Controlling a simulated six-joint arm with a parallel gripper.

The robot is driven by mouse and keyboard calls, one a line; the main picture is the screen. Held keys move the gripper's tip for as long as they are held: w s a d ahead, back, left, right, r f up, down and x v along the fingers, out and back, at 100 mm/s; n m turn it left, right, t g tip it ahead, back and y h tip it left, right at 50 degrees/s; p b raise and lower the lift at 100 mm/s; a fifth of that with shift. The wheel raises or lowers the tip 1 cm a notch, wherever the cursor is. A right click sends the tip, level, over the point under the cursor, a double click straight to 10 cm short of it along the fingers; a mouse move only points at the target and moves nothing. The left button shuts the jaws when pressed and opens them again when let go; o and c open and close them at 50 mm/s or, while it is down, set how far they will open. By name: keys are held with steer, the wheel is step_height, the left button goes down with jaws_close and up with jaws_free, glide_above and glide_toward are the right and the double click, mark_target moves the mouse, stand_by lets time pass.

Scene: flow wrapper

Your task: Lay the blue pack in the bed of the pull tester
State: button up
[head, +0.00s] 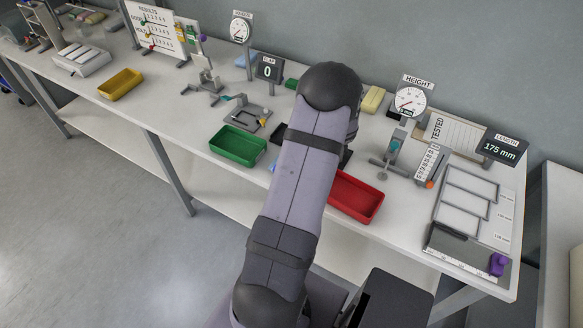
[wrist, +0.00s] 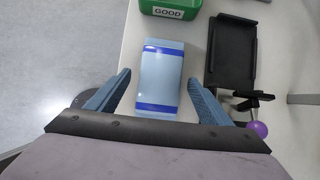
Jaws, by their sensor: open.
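The blue pack (wrist: 160,75), pale blue with darker blue bands near its ends, lies on the white bench in the wrist view. My gripper (wrist: 159,90) is open, with one finger on each side of the pack and a visible gap on both sides. The fingers look closest to its near half. A black tray-like bed (wrist: 232,55), which looks like the pull tester's, stands just right of the pack and looks empty. A purple knob (wrist: 258,130) on a lever is at its near end. In the head view my arm hides the gripper and most of this area.
A green bin marked GOOD (wrist: 170,9) is beyond the pack; it also shows in the head view (head: 238,145). A red bin (head: 355,197) is right of my arm. Gauges and a length board (head: 465,205) stand farther right. The bench edge lies left of the pack.

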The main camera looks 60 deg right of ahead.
steer(key=shift+w+f, duration=0.15)
steer(key=shift+f, duration=0.15)
steer(key=c, duration=1.2)
steer(key=shift+r, duration=0.1)
step_height(320, 180, up, 10)
steer(key=shift+f+b, duration=0.1)
steer(key=shift+b, duration=0.65)
